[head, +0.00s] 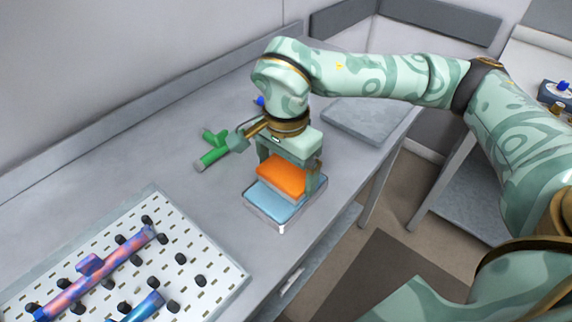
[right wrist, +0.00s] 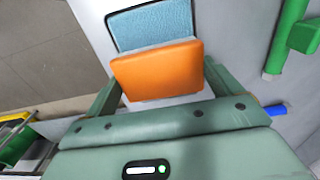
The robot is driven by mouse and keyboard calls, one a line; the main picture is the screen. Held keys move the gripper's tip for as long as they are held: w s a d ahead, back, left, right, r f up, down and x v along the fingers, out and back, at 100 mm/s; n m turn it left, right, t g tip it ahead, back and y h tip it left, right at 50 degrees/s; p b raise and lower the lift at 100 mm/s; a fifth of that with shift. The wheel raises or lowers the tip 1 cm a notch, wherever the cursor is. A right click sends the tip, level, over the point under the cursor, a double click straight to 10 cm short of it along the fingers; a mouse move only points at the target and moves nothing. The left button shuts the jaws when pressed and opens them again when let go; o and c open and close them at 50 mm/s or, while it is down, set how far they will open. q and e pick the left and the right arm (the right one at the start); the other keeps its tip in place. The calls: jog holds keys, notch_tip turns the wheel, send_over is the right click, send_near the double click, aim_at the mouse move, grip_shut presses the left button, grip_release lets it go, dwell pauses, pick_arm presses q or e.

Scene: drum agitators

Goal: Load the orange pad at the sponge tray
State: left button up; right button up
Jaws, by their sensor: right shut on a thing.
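The orange pad (head: 283,177) is held between the fingers of my right gripper (head: 287,178), which is shut on it and points down. The sponge tray (head: 281,226) is a shallow metal tray near the table's front edge, with a blue pad (head: 273,203) lying in it. The orange pad hangs above the back part of the tray; whether it touches the blue pad I cannot tell. In the right wrist view the orange pad (right wrist: 158,72) covers part of the blue pad (right wrist: 152,24). My left gripper is not in view.
A green T-shaped part (head: 213,152) lies left of my right gripper. A white pegboard (head: 205,250) with black pegs and coloured tubes is at front left. A grey slab (head: 358,122) lies behind right. Table (head: 130,150) is clear at back left.

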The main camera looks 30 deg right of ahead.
aim_at(286, 172)
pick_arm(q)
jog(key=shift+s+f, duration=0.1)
pick_arm(e)
jog(key=shift+f, duration=0.35)
jog(key=shift+f, duration=0.1)
dwell(1.3)
notch_tip(286, 172, up, 7)
jog(key=p, duration=0.6)
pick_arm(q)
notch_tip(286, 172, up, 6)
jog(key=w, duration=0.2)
